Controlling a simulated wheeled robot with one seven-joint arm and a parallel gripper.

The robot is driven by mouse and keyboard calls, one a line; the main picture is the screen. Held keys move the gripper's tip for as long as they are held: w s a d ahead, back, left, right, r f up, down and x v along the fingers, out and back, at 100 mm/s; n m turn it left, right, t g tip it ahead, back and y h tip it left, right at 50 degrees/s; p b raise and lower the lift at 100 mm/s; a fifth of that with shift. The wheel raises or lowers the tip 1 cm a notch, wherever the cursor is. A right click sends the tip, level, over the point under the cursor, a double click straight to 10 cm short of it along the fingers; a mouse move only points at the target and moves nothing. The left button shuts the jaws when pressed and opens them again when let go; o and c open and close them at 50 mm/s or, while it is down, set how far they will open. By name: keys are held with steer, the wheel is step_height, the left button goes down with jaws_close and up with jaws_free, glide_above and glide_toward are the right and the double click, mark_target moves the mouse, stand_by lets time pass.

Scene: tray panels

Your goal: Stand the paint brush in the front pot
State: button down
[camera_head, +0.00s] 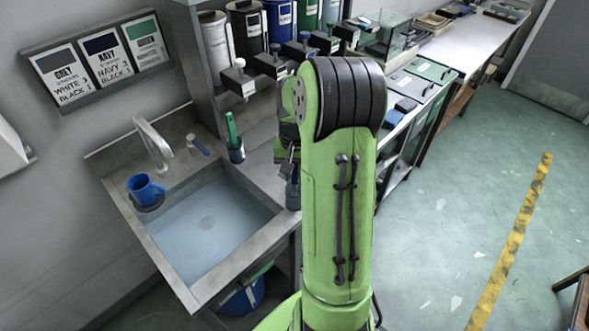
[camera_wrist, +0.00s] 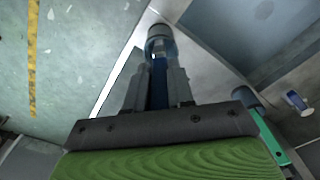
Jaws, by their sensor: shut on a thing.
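My gripper (camera_wrist: 161,76) is shut on a blue upright piece, the paint brush (camera_wrist: 158,88), in the wrist view. Just beyond the fingertips is a dark round pot (camera_wrist: 160,33), in line with the brush. I cannot tell how far the brush's lower end is inside it. In the head view my gripper (camera_head: 287,152) is largely hidden behind my green arm, above the front pot (camera_head: 293,196) at the sink's right edge. The brush cannot be made out clearly there. A second pot (camera_head: 237,154) behind holds a green-handled tool (camera_head: 232,126).
The sink (camera_head: 205,225) lies left of my gripper, with a tap (camera_head: 152,142) and a blue mug (camera_head: 144,188) on its rim. Paint cans (camera_head: 247,30) and dispensers (camera_head: 238,78) stand behind. Open floor (camera_head: 450,210) lies to the right.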

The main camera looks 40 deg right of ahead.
steer(key=shift+f, duration=0.2)
steer(key=c, duration=0.9)
jaws_free()
step_height(320, 180, up, 16)
steer(key=p, duration=0.3)
steer(key=shift+s+a+f, duration=0.1)
steer(key=shift+s, duration=0.05)
